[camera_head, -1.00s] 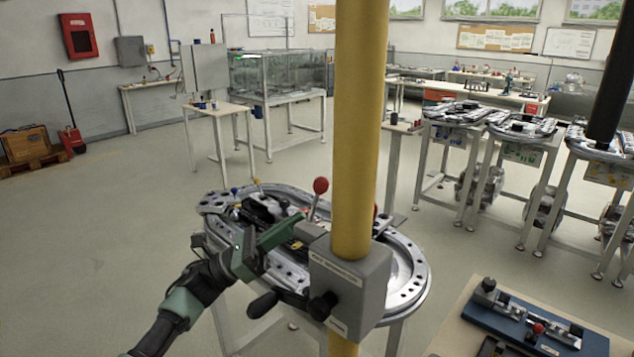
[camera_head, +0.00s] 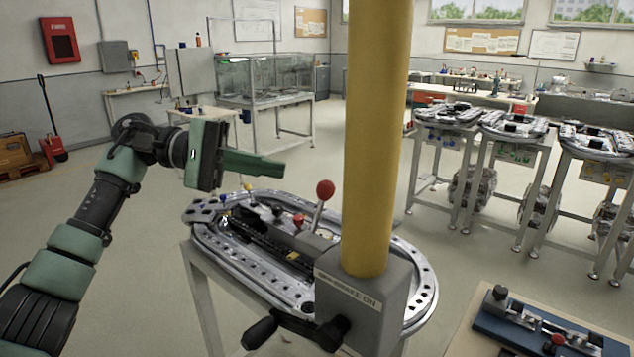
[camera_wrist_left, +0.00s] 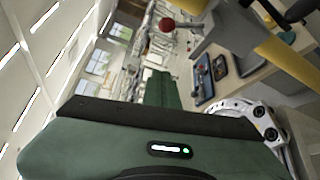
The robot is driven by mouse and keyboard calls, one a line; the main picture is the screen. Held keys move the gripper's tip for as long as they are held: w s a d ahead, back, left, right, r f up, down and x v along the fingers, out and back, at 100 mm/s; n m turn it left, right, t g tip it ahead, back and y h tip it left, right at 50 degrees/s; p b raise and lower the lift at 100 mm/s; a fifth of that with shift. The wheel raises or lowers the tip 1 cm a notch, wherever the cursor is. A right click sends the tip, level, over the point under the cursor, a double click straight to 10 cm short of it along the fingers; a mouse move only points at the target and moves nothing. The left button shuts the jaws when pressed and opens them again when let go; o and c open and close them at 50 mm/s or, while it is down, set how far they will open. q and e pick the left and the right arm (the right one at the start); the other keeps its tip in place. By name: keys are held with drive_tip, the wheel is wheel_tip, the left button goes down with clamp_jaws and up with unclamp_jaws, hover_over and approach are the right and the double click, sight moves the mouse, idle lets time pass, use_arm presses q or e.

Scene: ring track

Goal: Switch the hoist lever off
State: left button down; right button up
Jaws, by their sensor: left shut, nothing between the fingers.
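A lever with a red ball knob (camera_head: 325,189) stands up from the oval ring track (camera_head: 225,262), just left of the yellow post (camera_head: 375,130). Smaller levers with blue, yellow and red knobs are on the track's left part; which one is the hoist lever I cannot tell. My left gripper (camera_head: 280,170) is shut and empty, raised above the track, its tip left of the red ball and apart from it. In the left wrist view the red ball (camera_wrist_left: 169,25) shows beyond the gripper. My right gripper is not in view.
A grey box labelled "BRAKE ON" (camera_head: 380,290) with black handles is on the yellow post, at the track's front right. A blue fixture plate (camera_head: 515,335) lies on a table at lower right. More track stands (camera_head: 455,115) are at the back right.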

sight(320, 204)
use_arm(q)
drive_tip(key=s+d+f+p, duration=0.1)
drive_tip(key=d+p, duration=0.3)
drive_tip(key=d, duration=0.6)
drive_tip(key=s, duration=0.1)
drive_tip(key=s+a+p, duration=0.1)
drive_tip(key=s+a, duration=0.1)
drive_tip(key=shift+s+r+p, duration=0.35)
drive_tip(key=shift+p, duration=0.05)
drive_tip(key=shift+w+d, duration=0.1)
drive_tip(key=shift+d, duration=0.05)
